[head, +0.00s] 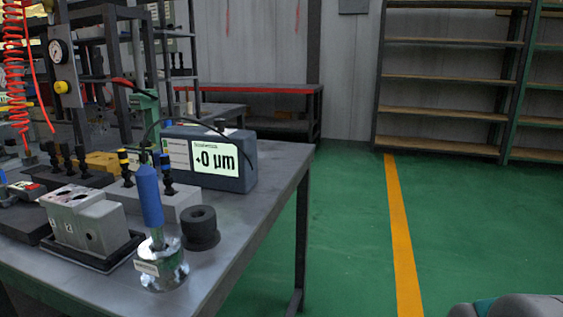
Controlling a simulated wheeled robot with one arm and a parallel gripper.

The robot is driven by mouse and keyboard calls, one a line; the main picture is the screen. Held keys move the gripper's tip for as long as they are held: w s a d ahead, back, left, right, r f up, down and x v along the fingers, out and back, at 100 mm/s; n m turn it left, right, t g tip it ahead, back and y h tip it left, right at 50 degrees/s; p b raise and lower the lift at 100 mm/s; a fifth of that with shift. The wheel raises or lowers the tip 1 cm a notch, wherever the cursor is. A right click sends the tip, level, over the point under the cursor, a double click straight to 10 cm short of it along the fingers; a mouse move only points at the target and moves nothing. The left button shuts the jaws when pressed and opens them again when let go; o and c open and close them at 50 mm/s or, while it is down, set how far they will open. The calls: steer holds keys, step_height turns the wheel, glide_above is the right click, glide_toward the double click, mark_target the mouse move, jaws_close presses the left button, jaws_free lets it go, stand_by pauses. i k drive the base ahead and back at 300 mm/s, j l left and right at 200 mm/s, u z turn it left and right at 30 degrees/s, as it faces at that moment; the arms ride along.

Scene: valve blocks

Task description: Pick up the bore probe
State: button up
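The bore probe (150,194) has a blue handle and stands upright near the right front part of the workbench. Its lower end is in a shiny metal ring (161,269) with a small white label. A dark cable rises from the top of the probe and arches toward the grey display box (237,179), whose screen reads +0 µm.
A black cylindrical holder (200,228) stands right of the ring. A grey valve block (88,222) is on the left, with several black-topped gauges behind it. The workbench (250,222) is bare at its right edge. Green floor right of it is open; shelves (450,77) stand behind.

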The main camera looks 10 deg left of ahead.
mark_target(146, 176)
steer(key=u, duration=1.6)
